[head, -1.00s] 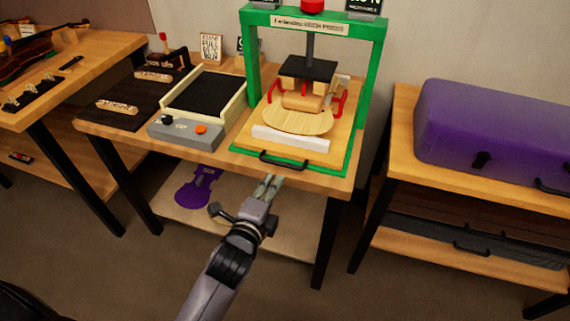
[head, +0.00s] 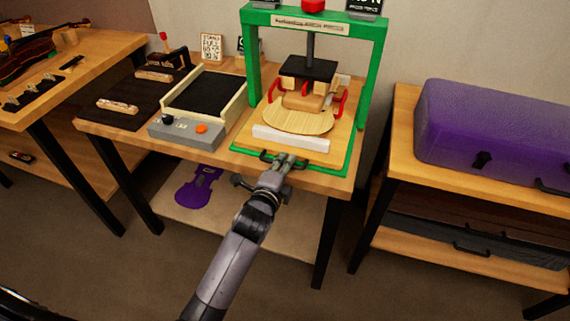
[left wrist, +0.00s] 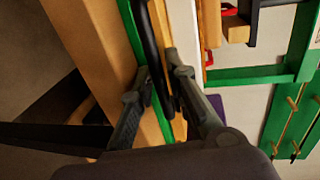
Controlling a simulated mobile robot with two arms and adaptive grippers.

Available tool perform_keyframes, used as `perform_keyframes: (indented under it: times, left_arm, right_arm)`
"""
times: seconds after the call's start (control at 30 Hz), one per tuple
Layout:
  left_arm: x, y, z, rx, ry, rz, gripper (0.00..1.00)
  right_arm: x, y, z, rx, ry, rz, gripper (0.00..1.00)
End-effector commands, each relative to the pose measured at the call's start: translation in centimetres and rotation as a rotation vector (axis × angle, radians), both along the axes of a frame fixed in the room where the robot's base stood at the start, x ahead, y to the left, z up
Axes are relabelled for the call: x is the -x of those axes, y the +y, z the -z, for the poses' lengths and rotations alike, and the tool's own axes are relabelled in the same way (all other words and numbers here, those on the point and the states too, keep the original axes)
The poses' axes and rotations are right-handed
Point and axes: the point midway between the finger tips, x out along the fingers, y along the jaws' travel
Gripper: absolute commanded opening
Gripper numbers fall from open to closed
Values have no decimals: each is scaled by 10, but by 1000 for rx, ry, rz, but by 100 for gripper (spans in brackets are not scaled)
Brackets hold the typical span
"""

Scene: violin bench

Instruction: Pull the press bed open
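The green press (head: 371,75) stands on the middle bench. Its wooden bed (head: 332,135) carries a white block (head: 290,138) and a pale wooden plate (head: 298,120) under the black pressing head (head: 308,68). A black handle (head: 267,156) sits on the bed's front edge. My left gripper (head: 277,158) is at that handle. In the left wrist view my left gripper (left wrist: 158,65) has its fingers apart, on either side of the black handle bar (left wrist: 149,42). A gap shows beside the bar; firm contact cannot be made out. My right gripper is not in view.
A grey box with a black top (head: 205,97) and an orange button stands left of the press. A purple case (head: 490,125) lies on the right bench. A purple violin-shaped piece (head: 197,187) lies on the shelf below. Floor in front is free.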

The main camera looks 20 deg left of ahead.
Motion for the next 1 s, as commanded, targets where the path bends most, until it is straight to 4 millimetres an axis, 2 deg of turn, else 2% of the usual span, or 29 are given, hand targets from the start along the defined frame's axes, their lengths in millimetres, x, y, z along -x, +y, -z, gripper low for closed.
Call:
perform_keyframes:
  times: [0.2,1.0]
  left_arm:
    - [0,0,0,0,0,0,0]
    - [3,0,0,-1,3,0,0]
  right_arm:
    - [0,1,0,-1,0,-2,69]
    - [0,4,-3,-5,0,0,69]
